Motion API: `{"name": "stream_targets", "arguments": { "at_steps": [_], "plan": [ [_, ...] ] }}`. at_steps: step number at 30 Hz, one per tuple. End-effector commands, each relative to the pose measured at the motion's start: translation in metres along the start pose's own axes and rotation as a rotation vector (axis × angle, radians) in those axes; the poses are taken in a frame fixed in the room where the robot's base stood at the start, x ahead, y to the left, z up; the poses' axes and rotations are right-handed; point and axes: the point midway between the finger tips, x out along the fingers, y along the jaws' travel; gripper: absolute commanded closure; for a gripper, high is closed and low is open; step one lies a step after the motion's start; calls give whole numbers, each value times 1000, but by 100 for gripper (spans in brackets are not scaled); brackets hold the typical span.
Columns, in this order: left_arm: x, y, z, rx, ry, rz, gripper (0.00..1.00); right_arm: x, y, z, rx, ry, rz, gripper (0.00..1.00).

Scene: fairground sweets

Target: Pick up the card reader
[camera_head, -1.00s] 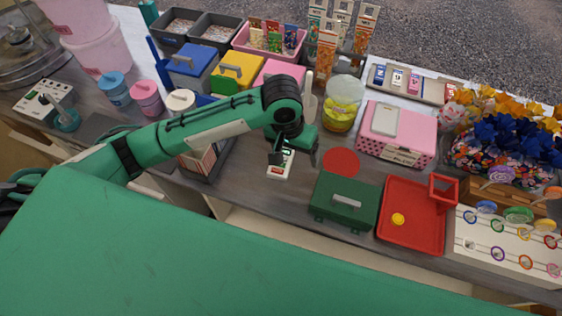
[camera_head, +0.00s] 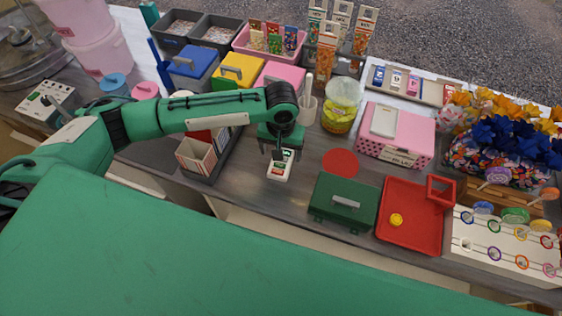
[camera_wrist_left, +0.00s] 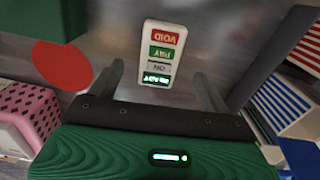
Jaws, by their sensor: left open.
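The card reader (camera_head: 280,167) is a small white device with a red VOID key, a green PAY key and a lit green display. It lies on the grey counter, left of a red round disc (camera_head: 340,162). In the left wrist view the card reader (camera_wrist_left: 163,52) is seen upside down, ahead of and between the two fingers. My left gripper (camera_head: 281,150) is open and pointed down over the reader's far end in the head view. It also shows in the left wrist view (camera_wrist_left: 160,78). I cannot tell whether the fingers touch the reader. My right gripper is out of view.
A dark green cash box (camera_head: 345,203) and a red tray (camera_head: 412,238) stand right of the reader. A dark holder of striped paper bags (camera_head: 197,155) is to its left. A pink box (camera_head: 398,150) and a jar of sweets (camera_head: 341,105) stand behind. Counter around the reader is clear.

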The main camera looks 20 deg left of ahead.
Motion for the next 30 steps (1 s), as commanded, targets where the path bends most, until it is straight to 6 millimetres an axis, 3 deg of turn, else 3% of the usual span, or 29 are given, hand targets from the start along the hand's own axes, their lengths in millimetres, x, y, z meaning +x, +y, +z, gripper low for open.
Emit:
{"name": "stream_targets", "arguments": {
  "at_steps": [12, 20, 28, 30],
  "plan": [
    [49, 0, 1, 2, -1, 0, 20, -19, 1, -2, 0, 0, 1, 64],
    [54, -1, 1, 2, 0, 0, 20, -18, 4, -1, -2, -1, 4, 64],
    [53, -1, 1, 2, 1, 0, 69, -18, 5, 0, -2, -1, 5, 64],
    [53, -1, 1, 2, 1, 0, 73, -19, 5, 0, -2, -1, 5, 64]
  ]
}}
